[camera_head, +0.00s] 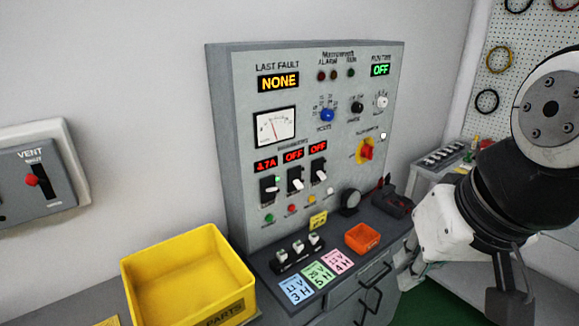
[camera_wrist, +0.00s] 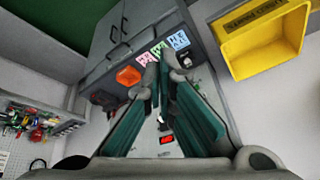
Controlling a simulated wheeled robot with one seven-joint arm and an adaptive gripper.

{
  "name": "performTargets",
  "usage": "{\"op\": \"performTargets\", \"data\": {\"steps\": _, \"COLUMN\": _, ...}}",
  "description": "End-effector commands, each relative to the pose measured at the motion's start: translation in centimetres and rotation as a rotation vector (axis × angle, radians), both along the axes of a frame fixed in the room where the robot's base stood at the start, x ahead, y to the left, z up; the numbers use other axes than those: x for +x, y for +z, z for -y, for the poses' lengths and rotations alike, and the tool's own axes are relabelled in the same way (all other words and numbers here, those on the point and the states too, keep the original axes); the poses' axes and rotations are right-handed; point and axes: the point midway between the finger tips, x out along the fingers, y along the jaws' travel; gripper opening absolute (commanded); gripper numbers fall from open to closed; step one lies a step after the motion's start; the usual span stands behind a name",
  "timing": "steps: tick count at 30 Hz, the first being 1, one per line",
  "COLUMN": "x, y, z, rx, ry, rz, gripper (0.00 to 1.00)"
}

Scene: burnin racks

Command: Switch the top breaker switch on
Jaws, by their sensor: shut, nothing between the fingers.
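The grey control panel (camera_head: 225,150) stands against the wall in the head view. Three breaker switches sit side by side on it: left (camera_head: 270,188) under a 4.7A display, middle (camera_head: 296,179) and right (camera_head: 318,171) under OFF displays. The left one has a lit green lamp beside it. They form a row, so I cannot tell which is the top one. My gripper (camera_wrist: 161,65) is shut and empty in the wrist view, its teal fingers covering much of the panel. A red display (camera_wrist: 167,139) shows between them. In the head view my arm is at the right, clear of the switches.
A yellow bin (camera_head: 185,265) stands left of the panel. An orange tray (camera_head: 362,238), coloured cards (camera_head: 317,275) and a small black switch block (camera_head: 297,252) lie on the ledge below the switches. A red-yellow rotary switch (camera_head: 366,150) is at the panel's right. A VENT box (camera_head: 40,180) hangs far left.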

Motion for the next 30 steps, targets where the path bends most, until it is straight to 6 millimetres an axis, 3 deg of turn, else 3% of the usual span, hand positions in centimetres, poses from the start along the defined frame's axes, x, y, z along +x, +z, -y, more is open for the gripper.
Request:
{"op": "performTargets", "data": {"steps": 1, "x": 1.2, "y": -1.6, "z": -0.6, "rx": 0.048, "ry": -0.028, "rz": -0.045, "gripper": 0.00}}
{"op": "performTargets", "data": {"steps": 6, "x": 4.4, "y": -5.3, "z": -3.9, "rx": 0.269, "ry": -0.149, "rz": -0.210, "gripper": 0.00}}
{"op": "performTargets", "data": {"steps": 11, "x": 7.8, "y": -8.0, "z": -6.8, "rx": 0.489, "ry": -0.272, "rz": -0.357, "gripper": 0.00}}
{"op": "performTargets", "data": {"steps": 18, "x": 14.4, "y": -10.8, "z": -10.0, "rx": 0.839, "ry": -0.469, "rz": -0.546, "gripper": 0.00}}
{"op": "performTargets", "data": {"steps": 24, "x": 21.3, "y": -12.6, "z": -10.8, "rx": 1.150, "ry": -0.641, "rz": -0.668, "gripper": 0.00}}
{"op": "performTargets", "data": {"steps": 30, "x": 28.9, "y": -14.7, "z": -9.1, "rx": 1.474, "ry": -0.818, "rz": -0.749, "gripper": 0.00}}
